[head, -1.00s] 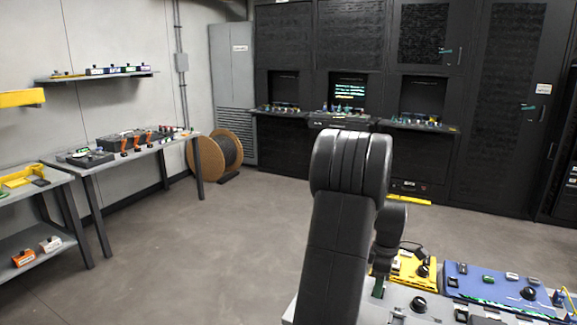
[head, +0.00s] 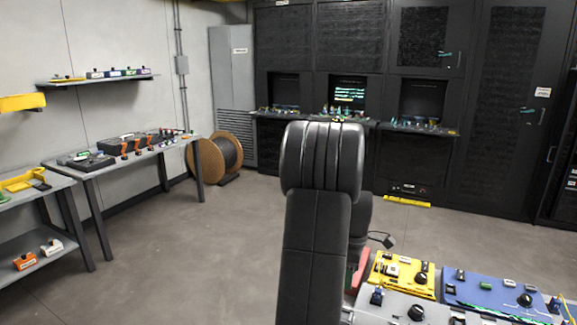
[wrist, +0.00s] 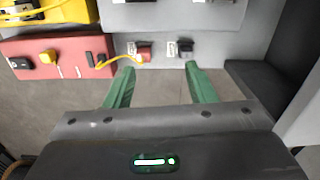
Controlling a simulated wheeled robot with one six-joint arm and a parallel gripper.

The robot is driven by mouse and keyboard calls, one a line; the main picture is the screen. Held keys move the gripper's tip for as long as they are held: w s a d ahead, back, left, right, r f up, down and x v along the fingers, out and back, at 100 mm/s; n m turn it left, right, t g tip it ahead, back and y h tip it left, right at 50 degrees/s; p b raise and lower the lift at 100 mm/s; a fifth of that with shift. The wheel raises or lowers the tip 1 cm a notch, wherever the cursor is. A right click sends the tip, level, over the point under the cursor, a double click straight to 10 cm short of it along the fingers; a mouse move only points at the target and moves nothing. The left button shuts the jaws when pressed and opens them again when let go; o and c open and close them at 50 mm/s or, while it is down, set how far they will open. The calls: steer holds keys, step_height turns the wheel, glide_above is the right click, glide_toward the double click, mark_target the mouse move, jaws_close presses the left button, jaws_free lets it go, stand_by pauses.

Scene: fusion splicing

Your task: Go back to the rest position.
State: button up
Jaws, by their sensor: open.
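My gripper (wrist: 158,68) shows in the wrist view with two green fingers spread wide. Nothing is between them but the floor and the table edge beyond. Just past the fingertips, a red connector-like part (wrist: 144,53) and a dark one (wrist: 185,49) lie on a grey surface. In the head view my own arm stands upright in the middle and the gripper itself is hidden behind it.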

steer(key=a+f+n+b, duration=0.1)
steer(key=a+f+b, duration=0.2)
steer(key=a, duration=0.9)
steer(key=shift+s+a, duration=0.3)
steer(key=shift+a, duration=0.05)
steer(key=shift+f, duration=0.15)
